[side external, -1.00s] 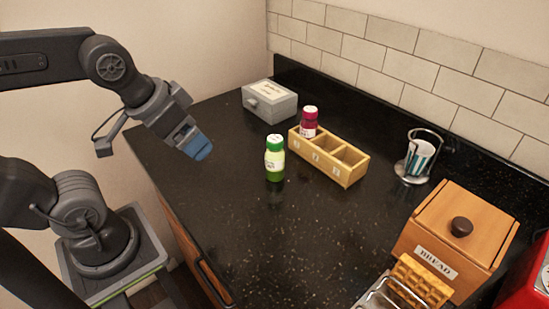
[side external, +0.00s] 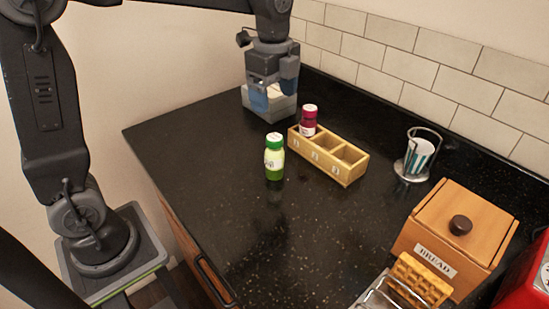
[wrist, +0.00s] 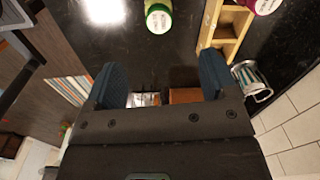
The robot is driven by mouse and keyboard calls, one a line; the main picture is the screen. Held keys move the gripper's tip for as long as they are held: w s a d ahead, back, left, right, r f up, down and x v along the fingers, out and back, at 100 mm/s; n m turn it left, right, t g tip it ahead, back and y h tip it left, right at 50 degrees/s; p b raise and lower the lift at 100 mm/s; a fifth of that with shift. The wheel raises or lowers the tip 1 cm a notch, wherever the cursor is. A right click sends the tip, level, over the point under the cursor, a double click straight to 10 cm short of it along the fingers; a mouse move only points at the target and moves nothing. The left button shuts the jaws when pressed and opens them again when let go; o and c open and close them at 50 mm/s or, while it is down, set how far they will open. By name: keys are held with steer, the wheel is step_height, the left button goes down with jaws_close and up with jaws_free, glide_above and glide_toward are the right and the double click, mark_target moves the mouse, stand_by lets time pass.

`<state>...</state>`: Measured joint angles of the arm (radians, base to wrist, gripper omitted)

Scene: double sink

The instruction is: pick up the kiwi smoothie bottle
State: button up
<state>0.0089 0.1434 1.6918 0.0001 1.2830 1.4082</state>
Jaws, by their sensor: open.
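The kiwi smoothie bottle (side external: 274,160), green with a green cap and a pale label, stands upright on the black counter, left of the wooden box. Its green cap and label also show at the top of the wrist view (wrist: 158,17).
A wooden box with compartments (side external: 342,174) holds a dark red bottle (side external: 309,121) in its left compartment. A cup in a wire holder (side external: 420,157), a bread box (side external: 458,232) and a toast rack (side external: 422,279) stand right. The front left counter is clear.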

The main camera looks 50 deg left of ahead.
mark_target(276, 149)
steer(key=shift+w+f+m, duration=0.5)
steer(key=shift+f, duration=0.05)
step_height(276, 149, down, 8)
steer(key=shift+s+r, duration=0.1)
steer(key=shift+r, duration=0.05)
steer(key=shift+s+d+f, duration=0.1)
steer(key=shift+s+f, duration=0.1)
steer(key=shift+f, duration=1.2)
steer(key=shift+s+d+f, duration=0.1)
steer(key=shift+s+f, duration=0.05)
steer(key=shift+f, duration=1.2)
steer(key=c, duration=1)
steer(key=shift+c, duration=0.3)
steer(key=shift+r, duration=0.2)
